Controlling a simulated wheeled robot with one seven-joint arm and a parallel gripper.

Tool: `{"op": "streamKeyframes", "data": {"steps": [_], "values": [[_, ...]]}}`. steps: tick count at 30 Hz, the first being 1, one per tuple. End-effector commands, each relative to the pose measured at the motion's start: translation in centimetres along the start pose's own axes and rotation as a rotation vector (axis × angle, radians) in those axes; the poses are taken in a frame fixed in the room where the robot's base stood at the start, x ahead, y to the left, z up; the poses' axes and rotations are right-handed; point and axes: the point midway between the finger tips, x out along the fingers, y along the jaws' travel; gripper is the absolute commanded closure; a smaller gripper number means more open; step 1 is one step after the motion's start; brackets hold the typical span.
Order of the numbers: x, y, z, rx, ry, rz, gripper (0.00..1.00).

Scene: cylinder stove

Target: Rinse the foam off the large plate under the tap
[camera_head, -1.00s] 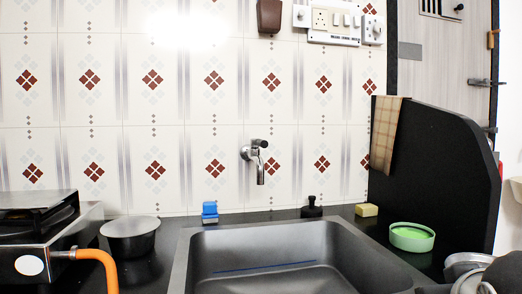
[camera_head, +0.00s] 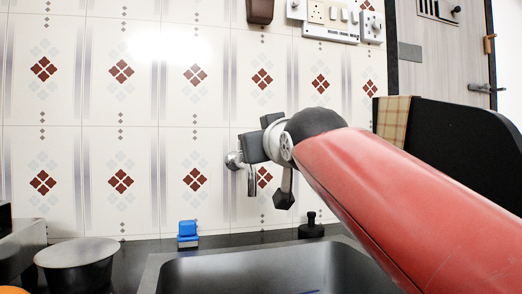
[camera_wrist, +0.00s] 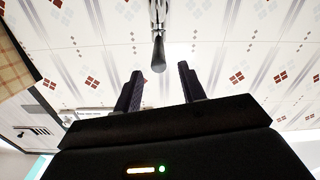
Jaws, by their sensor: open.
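The metal tap (camera_head: 252,180) is on the tiled wall above the sink, partly covered by my gripper in the head view. In the wrist view the tap (camera_wrist: 158,45) hangs straight ahead, in line with the gap between my fingers. My gripper (camera_wrist: 161,80) is open, and nothing shows between its two dark fingers. I cannot tell whether it touches the tap. The dark sink (camera_head: 230,268) is below, with only its upper part in view and a blue line inside. I see no large plate and no foam in these frames.
A blue item (camera_head: 187,232) and a black stopper-like object (camera_head: 311,228) stand on the back ledge. A dark pot (camera_head: 78,265) and the stove edge (camera_head: 22,250) are at the left. A black partition (camera_head: 450,135) with a checked cloth (camera_head: 393,122) is at the right.

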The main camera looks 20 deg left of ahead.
Motion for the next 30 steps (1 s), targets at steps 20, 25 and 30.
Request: {"op": "streamKeyframes", "data": {"steps": [20, 25, 30], "values": [[7.3, 0.1, 0.0, 0.001, -0.002, 0.001, 0.59], [7.2, 0.1, 0.1, 0.001, -0.003, 0.001, 0.59], [7.2, 0.1, 0.1, 0.001, -0.003, 0.001, 0.82]]}}
